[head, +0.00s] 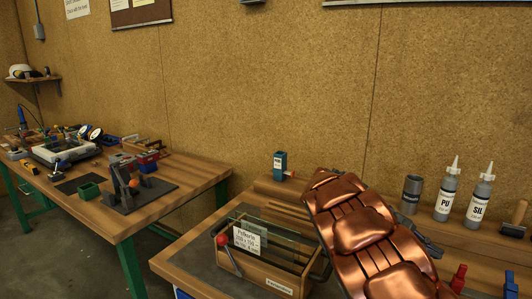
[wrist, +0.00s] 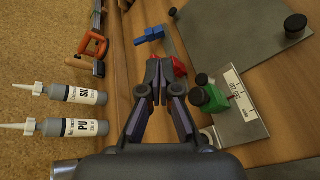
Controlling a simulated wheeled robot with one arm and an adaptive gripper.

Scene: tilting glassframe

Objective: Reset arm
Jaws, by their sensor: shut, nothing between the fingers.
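My gripper (wrist: 159,78) shows in the wrist view with its dark fingers together and nothing between them. It is over the wooden workbench (wrist: 128,70). The fingertips are close to a red clamp part (wrist: 179,66) in the picture; I cannot tell whether they touch it. In the head view my copper-coloured arm (head: 362,230) rises at the lower right and covers part of the bench. My gripper is not visible there.
A wooden box with glass panes (head: 270,272) stands left of my arm. The PU bottle (head: 446,199) and SIL bottle (head: 479,197) stand on the right. In the wrist view a green tool (wrist: 212,98), a blue clamp part (wrist: 150,36) and a grey plate (wrist: 235,28) surround the fingers.

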